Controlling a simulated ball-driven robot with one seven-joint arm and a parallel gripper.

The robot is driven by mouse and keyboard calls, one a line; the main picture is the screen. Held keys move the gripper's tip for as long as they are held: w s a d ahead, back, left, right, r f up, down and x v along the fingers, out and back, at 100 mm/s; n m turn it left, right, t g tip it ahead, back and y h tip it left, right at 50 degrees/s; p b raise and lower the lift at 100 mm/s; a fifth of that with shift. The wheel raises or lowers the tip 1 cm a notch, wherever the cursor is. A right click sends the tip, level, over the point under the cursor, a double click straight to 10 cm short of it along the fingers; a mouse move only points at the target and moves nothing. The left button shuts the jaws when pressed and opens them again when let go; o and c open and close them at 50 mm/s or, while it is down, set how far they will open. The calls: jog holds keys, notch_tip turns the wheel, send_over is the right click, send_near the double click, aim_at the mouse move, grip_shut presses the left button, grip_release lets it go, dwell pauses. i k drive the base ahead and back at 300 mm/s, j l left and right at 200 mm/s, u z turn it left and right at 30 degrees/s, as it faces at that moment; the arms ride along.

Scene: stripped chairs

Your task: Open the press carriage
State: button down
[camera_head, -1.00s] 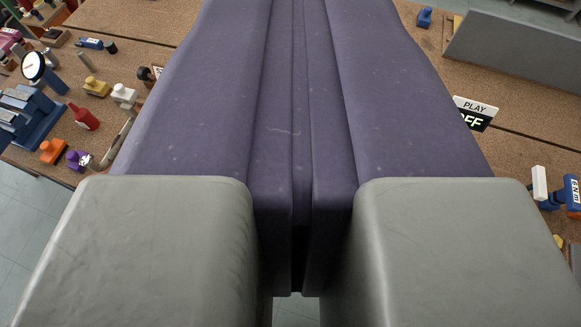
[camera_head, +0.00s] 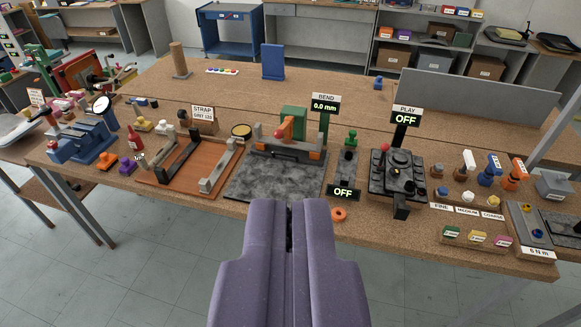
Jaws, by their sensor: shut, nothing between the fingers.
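My gripper (camera_head: 289,206) shows as two long purple fingers at the bottom centre, pressed together and empty. Its tips appear just in front of the workbench edge, below the middle fixtures. I cannot tell which part is the carriage.
Left of the plate is an orange-brown tray (camera_head: 160,176) with grey and black bars. Right are an OFF sign (camera_head: 343,193), an orange ring (camera_head: 339,214) and a black fixture (camera_head: 397,176) marked PLAY OFF. Small coloured tools crowd both bench ends. Open floor lies in front.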

aim_at(287, 150)
jog(key=i+u, duration=0.15)
jog(key=i, duration=0.3)
jog(key=i+l+u, duration=0.1)
jog(key=i, duration=0.35)
jog(key=i+l+u, duration=0.15)
jog(key=i, duration=0.35)
jog(key=i+l+u, duration=0.1)
jog(key=i, duration=0.35)
jog(key=i+l+u, duration=0.15)
jog(key=i+l, duration=0.2)
jog(key=i, duration=0.05)
